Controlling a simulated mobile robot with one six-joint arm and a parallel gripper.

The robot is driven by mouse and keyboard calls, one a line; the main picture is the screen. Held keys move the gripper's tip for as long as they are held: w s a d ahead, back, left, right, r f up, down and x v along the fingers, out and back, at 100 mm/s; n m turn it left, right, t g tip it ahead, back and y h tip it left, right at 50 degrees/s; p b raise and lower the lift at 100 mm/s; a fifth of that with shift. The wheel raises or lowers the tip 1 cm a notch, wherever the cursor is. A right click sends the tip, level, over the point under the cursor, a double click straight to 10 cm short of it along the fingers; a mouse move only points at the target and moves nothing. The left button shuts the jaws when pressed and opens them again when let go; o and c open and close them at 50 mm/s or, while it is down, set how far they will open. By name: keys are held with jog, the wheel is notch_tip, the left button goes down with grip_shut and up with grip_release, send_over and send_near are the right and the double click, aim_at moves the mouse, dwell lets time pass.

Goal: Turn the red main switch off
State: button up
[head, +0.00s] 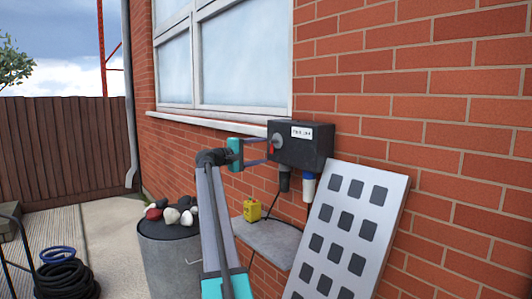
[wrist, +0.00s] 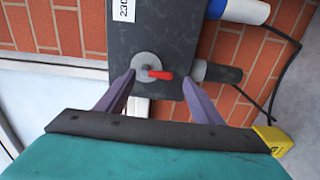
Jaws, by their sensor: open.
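The red main switch (wrist: 160,75) is a red lever on a round grey disc, on the face of a dark grey power box (head: 312,155) fixed to the brick wall. In the wrist view the lever points right, toward the side with the connectors; in the head view the red (head: 272,149) shows small at the box's left face. My gripper (wrist: 160,82) is open, with one purple finger on each side of the switch. The fingers look close to the box; I cannot tell whether they touch it. The head view also shows my gripper (head: 266,150) at the box.
Dark (head: 284,179) and blue-white (head: 308,187) connectors hang under the box, one with a black cable. A yellow box (head: 252,209) stands on a grey ledge (head: 285,240). A pale panel with dark squares (head: 385,183) leans at right. A bin (head: 170,255) holds stones.

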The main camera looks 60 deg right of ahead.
jog(key=b+v, duration=0.1)
jog(key=v, duration=0.8)
jog(key=shift+a, duration=0.4)
jog(key=shift+w+f, duration=0.1)
